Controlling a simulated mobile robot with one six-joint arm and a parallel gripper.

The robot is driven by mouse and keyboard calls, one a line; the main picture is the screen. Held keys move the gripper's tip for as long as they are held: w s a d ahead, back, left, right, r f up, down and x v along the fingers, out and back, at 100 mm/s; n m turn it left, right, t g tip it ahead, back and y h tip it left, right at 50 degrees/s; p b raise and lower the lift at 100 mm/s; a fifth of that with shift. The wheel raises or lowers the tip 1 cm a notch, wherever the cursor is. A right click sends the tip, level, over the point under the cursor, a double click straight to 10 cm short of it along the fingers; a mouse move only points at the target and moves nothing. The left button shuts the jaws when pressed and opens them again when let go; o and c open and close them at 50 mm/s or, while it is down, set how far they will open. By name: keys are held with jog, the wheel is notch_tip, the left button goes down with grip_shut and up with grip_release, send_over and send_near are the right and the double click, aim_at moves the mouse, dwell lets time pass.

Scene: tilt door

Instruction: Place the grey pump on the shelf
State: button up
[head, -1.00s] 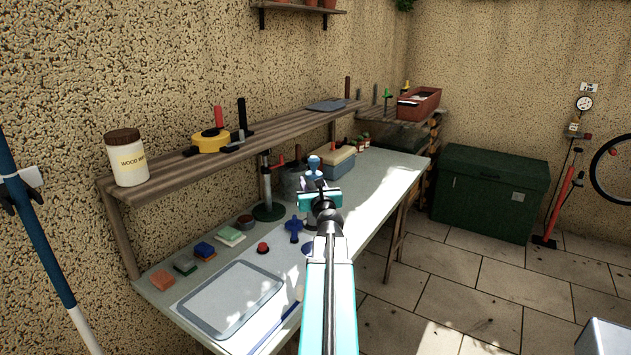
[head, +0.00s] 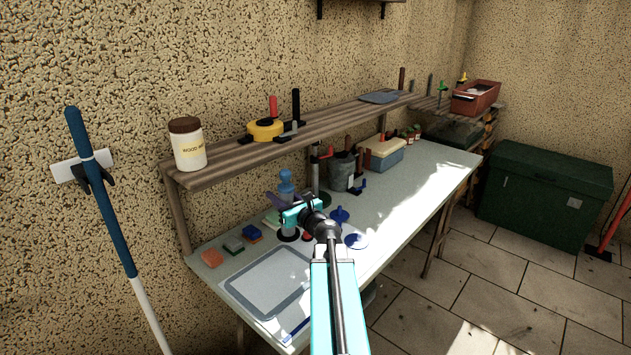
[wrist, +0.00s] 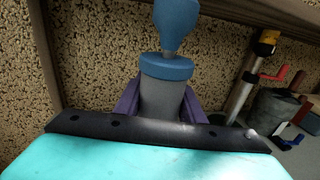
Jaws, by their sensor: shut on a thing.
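The grey pump (wrist: 162,98) has a grey body, a blue collar and a blue knob; it stands nearly upright in the wrist view. My gripper (wrist: 160,108) is shut on it, with a purple finger on each side. In the head view the pump's blue top (head: 286,185) shows above my gripper (head: 284,203), over the workbench and below the shelf's height. The pump's lower part is mostly hidden by my gripper. The wooden shelf (head: 335,116) runs along the wall above the back of the bench, behind the pump; its edge also crosses the top of the wrist view (wrist: 250,12).
On the shelf are a white jar (head: 188,146), a yellow tape measure (head: 265,129), upright tools and a grey plate (head: 386,97). Bare shelf lies between tools and plate. A metal stand (head: 314,172) and grey bucket (head: 342,172) are on the bench, right of the pump.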

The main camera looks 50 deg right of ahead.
jog(key=w+a+n+y+p, duration=0.2)
jog(key=a+y, duration=0.2)
jog(key=a, duration=0.4)
jog(key=w+a+n+g+y+p, duration=0.1)
jog(key=w+a+n+y, duration=0.15)
jog(key=a, duration=0.65)
jog(key=w+a+n+y+p, duration=0.1)
jog(key=a+n+y+p, duration=0.2)
jog(key=a, duration=0.5)
jog(key=s+a+n+g+y, duration=0.1)
jog(key=a+n+g+y, duration=0.1)
jog(key=a, duration=0.5)
jog(key=s+a+n+g+y+p, duration=0.1)
jog(key=s+a+n+g+y, duration=0.1)
jog(key=a+y, duration=0.2)
jog(key=s+a+r+n+g+y+p, duration=0.1)
jog(key=s+a+n+g+y, duration=0.1)
jog(key=a, duration=0.8)
jog(key=shift+a+y, duration=0.4)
jog(key=shift+y, duration=0.15)
jog(key=shift+r, duration=0.15)
